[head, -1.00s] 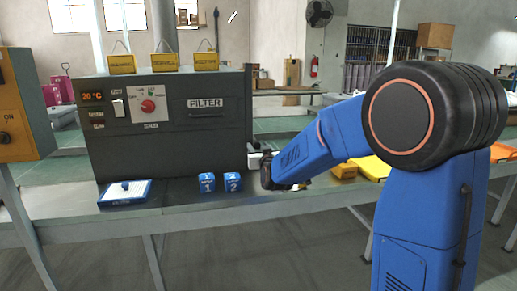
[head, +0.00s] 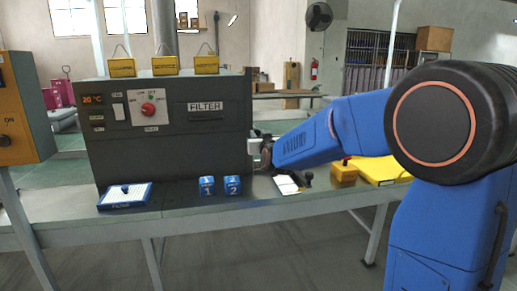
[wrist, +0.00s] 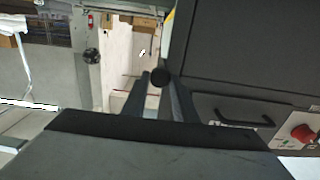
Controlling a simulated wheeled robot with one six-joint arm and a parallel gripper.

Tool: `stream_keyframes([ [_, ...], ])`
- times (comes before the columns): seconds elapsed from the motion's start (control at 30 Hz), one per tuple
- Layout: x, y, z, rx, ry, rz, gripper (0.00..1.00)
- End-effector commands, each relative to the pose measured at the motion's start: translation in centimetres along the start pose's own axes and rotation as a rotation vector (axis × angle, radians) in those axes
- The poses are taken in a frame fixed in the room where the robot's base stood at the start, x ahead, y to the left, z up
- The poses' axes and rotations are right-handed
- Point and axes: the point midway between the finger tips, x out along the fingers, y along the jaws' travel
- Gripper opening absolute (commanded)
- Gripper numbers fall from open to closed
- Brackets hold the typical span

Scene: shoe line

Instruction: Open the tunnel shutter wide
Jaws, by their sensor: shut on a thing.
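The tunnel (head: 170,150) is the dark grey box on the left of the bench in the head view. Its front panel (wrist: 250,50) shows at the right of the wrist view. My gripper (head: 265,153) is at the tunnel's right end, above the bench. In the wrist view its two fingers (wrist: 160,82) are shut around a round black handle end (wrist: 160,75) beside the panel's edge. I take this for the shutter handle. The shutter panel itself cannot be clearly made out, nor how far it stands open.
Blue blocks (head: 207,186) and a white filter in a blue frame (head: 124,196) stand on the bench before the tunnel. A white card (head: 287,184), a yellow box with a red button (head: 344,172) and a yellow tray (head: 385,170) lie right, under my arm.

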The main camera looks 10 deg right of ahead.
Motion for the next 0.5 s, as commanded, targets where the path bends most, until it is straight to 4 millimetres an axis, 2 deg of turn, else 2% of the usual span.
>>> stream_keyframes([
  [0.03, 0.0, 0.0, -1.8, 0.001, 0.008, 0.0, 0.0],
  [0.2, -0.1, 0.0, -6.3, 0.001, 0.007, 0.0, 0.0],
  [0.4, 0.0, 0.0, -10.2, 0.002, 0.005, 0.0, 0.0],
  [0.5, 0.0, 0.0, -11.5, 0.001, 0.005, 0.0, 0.0],
])
